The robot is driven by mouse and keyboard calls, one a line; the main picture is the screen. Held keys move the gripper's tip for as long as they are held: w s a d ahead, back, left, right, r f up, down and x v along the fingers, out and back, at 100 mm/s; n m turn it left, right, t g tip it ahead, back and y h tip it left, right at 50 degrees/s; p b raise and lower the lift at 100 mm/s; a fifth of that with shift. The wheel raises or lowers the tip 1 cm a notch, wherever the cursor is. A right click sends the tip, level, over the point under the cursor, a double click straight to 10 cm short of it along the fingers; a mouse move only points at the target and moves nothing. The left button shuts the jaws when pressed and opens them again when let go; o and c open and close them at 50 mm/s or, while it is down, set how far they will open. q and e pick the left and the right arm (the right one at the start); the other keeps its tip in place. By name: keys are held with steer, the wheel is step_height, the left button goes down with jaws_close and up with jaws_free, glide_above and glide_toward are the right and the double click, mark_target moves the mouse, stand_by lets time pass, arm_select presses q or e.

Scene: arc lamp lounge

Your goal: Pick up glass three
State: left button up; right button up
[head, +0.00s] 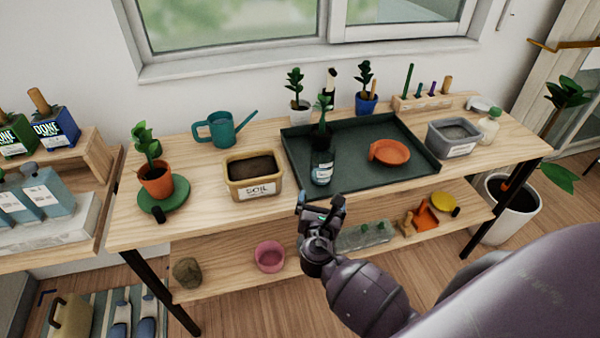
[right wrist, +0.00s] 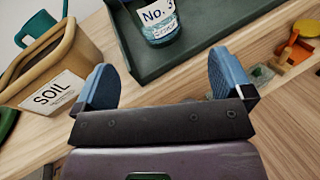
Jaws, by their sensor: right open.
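Glass three is a glass vessel (head: 322,166) with a white label, standing upright at the front left of the dark green tray (head: 350,182). A leafy green sprig rises from it. In the right wrist view the glass (right wrist: 162,30) shows the label "No. 3" at the top, and its upper part is out of frame. My right gripper (head: 322,203) is open and empty, just in front of the tray's front edge. In the right wrist view its blue fingertips (right wrist: 165,82) are spread wide, with the glass beyond and between them, not touching. My left gripper is not in view.
A soil box (head: 254,190) stands left of the tray. Potted plants and a teal watering can (head: 222,129) stand behind and left. A grey bin (head: 453,138) is at right. A lower shelf holds a pink pot (head: 269,257).

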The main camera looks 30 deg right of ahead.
mark_target(321, 172)
steer(key=shift+n+t+h, duration=0.3)
steer(key=shift+n+h, duration=0.1)
steer(key=shift+n, duration=0.3)
steer(key=shift+w+a+r+x, duration=0.1)
steer(key=shift+r+x, duration=0.2)
steer(key=shift+x, duration=1.65)
steer(key=shift+w+a+r+x, duration=0.1)
steer(key=shift+r+x, duration=0.2)
steer(key=shift+x, duration=1.7)
steer(key=shift+w+a+r+x, duration=0.1)
steer(key=shift+r+x, duration=0.25)
steer(key=shift+x, duration=1.6)
steer(key=shift+s, duration=0.1)
steer(key=c, duration=1.1)
steer(key=shift+c, duration=0.2)
